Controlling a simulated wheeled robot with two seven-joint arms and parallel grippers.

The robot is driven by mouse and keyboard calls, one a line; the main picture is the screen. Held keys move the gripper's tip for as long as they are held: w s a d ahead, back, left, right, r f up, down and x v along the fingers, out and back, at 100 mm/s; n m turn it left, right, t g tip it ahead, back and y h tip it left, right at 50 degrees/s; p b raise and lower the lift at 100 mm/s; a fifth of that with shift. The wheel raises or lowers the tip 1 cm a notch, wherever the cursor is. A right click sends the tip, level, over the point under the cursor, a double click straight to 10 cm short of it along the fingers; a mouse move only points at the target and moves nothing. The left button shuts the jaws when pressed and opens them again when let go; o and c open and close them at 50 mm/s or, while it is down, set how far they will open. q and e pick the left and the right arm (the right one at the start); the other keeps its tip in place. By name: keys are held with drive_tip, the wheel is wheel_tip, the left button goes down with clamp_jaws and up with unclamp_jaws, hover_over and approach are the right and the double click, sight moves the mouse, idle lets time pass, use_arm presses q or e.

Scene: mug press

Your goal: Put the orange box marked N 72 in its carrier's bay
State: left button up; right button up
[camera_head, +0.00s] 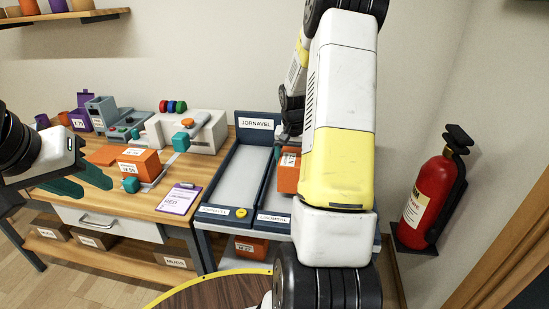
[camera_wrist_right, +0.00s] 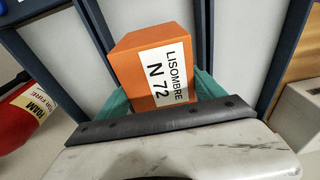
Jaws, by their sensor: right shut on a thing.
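The orange box marked LISOMBRE N 72 (camera_wrist_right: 158,65) sits between the green fingers of my right gripper (camera_wrist_right: 150,95), which is shut on it. In the head view the box (camera_head: 289,174) shows partly, the rest hidden behind my right arm. It is at the right-hand bay, whose front label (camera_head: 274,217) seems to read LISOMBRE. Dark blue walls run on both sides of it in the wrist view; I cannot tell whether it touches the bay floor. The left-hand bay (camera_head: 243,175), marked JORNAVEL, is empty. My left gripper (camera_head: 80,183) is open and empty over the bench's left front.
Another orange box (camera_head: 138,163) stands on the wooden bench, near a clipboard (camera_head: 180,198) and a grey press (camera_head: 190,132). An orange box (camera_head: 250,246) lies under the bays. A red fire extinguisher (camera_head: 428,200) hangs at the right. A round wooden top (camera_head: 215,292) is in front.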

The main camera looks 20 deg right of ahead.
drive_tip(key=shift+w+d, duration=0.4)
drive_tip(key=shift+w, duration=0.35)
drive_tip(key=shift+f, duration=1.8)
drive_tip(key=shift+f, duration=0.15)
drive_tip(key=o, duration=1.7)
